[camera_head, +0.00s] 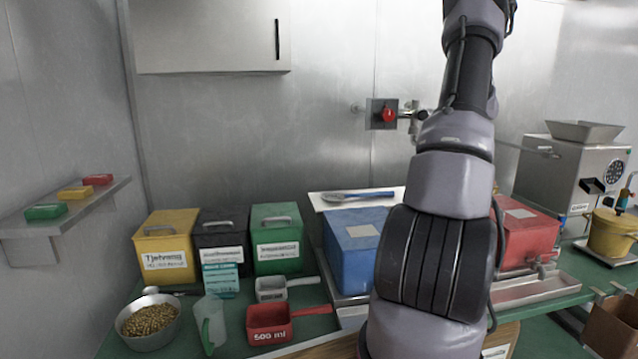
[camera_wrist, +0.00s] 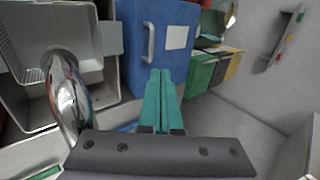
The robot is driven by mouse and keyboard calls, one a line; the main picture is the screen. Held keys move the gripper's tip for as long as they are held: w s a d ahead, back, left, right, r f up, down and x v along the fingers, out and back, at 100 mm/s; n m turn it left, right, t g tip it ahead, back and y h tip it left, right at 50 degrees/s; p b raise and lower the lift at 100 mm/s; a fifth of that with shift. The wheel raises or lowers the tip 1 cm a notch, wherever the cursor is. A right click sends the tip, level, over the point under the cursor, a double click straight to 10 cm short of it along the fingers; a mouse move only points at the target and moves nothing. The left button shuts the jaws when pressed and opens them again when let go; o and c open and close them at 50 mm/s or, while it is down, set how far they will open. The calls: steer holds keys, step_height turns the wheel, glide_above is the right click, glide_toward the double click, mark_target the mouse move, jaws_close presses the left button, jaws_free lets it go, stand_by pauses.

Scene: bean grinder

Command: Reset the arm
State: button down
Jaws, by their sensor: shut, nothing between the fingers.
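My arm (camera_head: 437,230) stands upright through the right of the middle in the head view and hides what is behind it. My gripper is not visible there. In the wrist view my gripper (camera_wrist: 162,74) shows two teal fingers lying side by side, shut and empty. They point toward the blue box (camera_wrist: 160,35), which has a handle and a white label. I cannot tell how far the fingertips are from it. The blue box (camera_head: 350,245) also stands left of my arm in the head view.
Yellow (camera_head: 166,245), black and green (camera_head: 277,238) boxes stand at the back left. A bowl of beans (camera_head: 149,321) and a red 500 ml scoop (camera_head: 270,322) sit in front. A grinder (camera_head: 570,170) and yellow pot (camera_head: 610,235) are at right. A grey container (camera_wrist: 60,50) is close in the wrist view.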

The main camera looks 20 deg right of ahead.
steer(key=a+r+h, duration=0.2)
steer(key=a+r, duration=0.4)
steer(key=a, duration=0.4)
steer(key=a+r+h, duration=0.2)
steer(key=a+r, duration=0.4)
steer(key=a, duration=0.4)
steer(key=s+a+r+m+t, duration=0.1)
steer(key=s+a+t, duration=0.2)
steer(key=s+a, duration=0.4)
steer(key=s+a+r+m+t+h, duration=0.1)
steer(key=s+a+r+t, duration=0.1)
steer(key=s+a, duration=0.5)
steer(key=a, duration=0.4)
steer(key=shift+a+r+t, duration=0.2)
steer(key=shift+r+t, duration=0.1)
steer(key=shift+t, duration=0.1)
